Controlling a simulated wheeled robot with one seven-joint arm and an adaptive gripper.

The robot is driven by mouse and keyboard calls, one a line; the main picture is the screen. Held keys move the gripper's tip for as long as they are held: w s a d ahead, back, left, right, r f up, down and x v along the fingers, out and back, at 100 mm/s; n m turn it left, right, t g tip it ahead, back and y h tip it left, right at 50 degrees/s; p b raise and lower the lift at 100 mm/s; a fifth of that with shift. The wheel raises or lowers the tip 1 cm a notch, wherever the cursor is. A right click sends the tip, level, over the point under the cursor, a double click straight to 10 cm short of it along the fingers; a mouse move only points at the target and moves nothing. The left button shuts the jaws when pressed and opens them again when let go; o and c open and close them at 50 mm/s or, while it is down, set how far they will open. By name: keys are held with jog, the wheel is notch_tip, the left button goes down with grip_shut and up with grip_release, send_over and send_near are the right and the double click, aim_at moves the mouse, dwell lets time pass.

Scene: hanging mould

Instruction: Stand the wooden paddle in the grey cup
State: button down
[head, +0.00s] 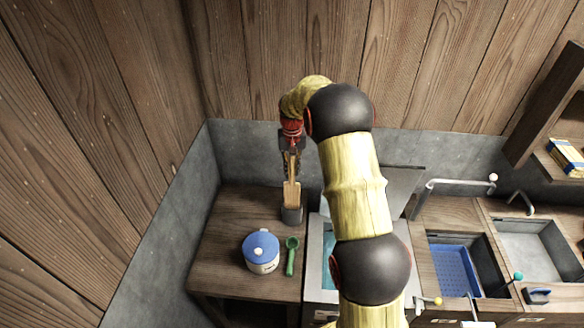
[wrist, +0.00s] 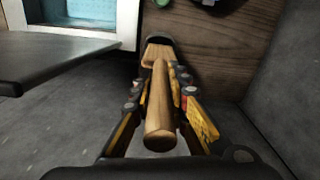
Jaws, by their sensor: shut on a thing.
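The wooden paddle (head: 291,193) hangs nearly upright below my gripper (head: 291,155) in the head view. My gripper is shut on its handle, and the wrist view shows the handle's round end (wrist: 160,136) between the fingers. The grey cup (head: 292,215) stands on the wooden counter directly under the paddle. The paddle's lower end meets the cup's mouth and appears to be inside its rim. How deep it sits is hidden. In the wrist view the paddle covers most of the cup, with only a dark rim showing at its far end.
A blue-lidded white pot (head: 262,253) and a green spoon-like utensil (head: 291,256) lie in front of the cup on the counter (head: 222,230). A stone wall stands close behind and left. To the right are a raised grey panel (head: 402,185) and sinks.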

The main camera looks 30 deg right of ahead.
aim_at(292, 158)
jog(key=shift+f+b, duration=1.35)
jog(key=shift+f, duration=1.85)
jog(key=c, duration=1.7)
grip_release()
jog(key=shift+c, duration=0.2)
jog(key=shift+o, duration=0.4)
notch_tip(292, 158, up, 12)
jog(key=shift+f, duration=0.1)
jog(key=shift+w, duration=0.1)
